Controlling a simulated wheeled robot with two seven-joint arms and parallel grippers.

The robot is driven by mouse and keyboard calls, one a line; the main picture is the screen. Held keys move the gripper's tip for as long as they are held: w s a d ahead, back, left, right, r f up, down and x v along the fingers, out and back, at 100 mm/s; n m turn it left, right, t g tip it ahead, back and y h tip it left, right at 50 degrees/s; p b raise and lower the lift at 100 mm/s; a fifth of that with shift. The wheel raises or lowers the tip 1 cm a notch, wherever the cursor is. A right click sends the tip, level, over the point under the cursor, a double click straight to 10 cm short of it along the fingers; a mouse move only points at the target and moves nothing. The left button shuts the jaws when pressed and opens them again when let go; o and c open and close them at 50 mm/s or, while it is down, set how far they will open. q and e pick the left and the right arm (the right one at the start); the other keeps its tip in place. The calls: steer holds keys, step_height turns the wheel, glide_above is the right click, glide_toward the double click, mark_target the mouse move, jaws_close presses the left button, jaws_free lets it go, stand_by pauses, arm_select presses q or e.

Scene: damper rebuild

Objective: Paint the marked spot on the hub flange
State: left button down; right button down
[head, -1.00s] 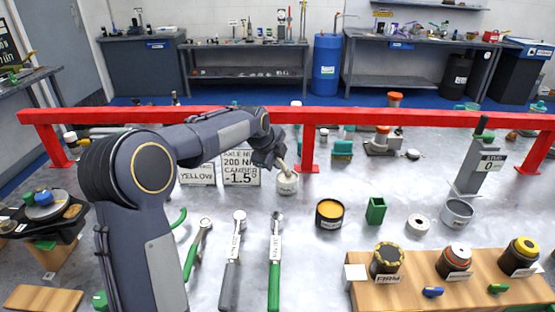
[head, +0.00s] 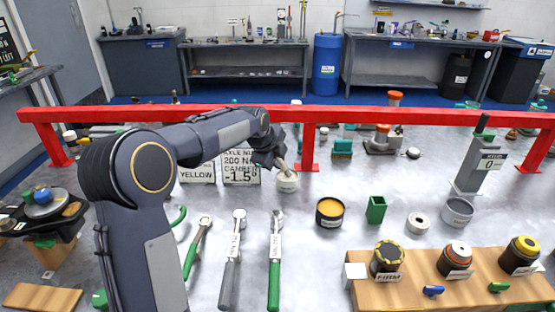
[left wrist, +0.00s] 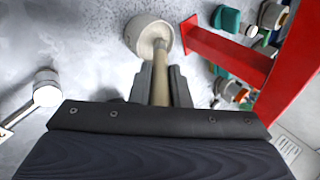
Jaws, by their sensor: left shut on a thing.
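My left gripper (head: 268,162) is at the middle of the bench, shut on a slim tan-handled brush (head: 282,165). The brush also shows in the left wrist view (left wrist: 160,78), between the two dark fingers. Its far end is at the opening of a small whitish pot (head: 287,184), which shows in the left wrist view (left wrist: 149,33) too. The bristles are not visible. A dark round assembly with a blue domed part (head: 43,198) is at the far left; I cannot tell whether it is the hub, and I see no marked spot. My right gripper is out of view.
A red rail (head: 230,113) crosses behind the pot, with a red post (head: 308,150) close to its right. Several wrenches (head: 236,250) lie in front. An orange-filled tin (head: 330,211) and green box (head: 376,209) stand right. A wooden block (head: 415,295) holds labelled cans.

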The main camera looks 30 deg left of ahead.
arm_select(q)
steer(key=shift+r+p, duration=2.7)
steer(key=shift+r, duration=0.85)
steer(key=shift+f, duration=0.1)
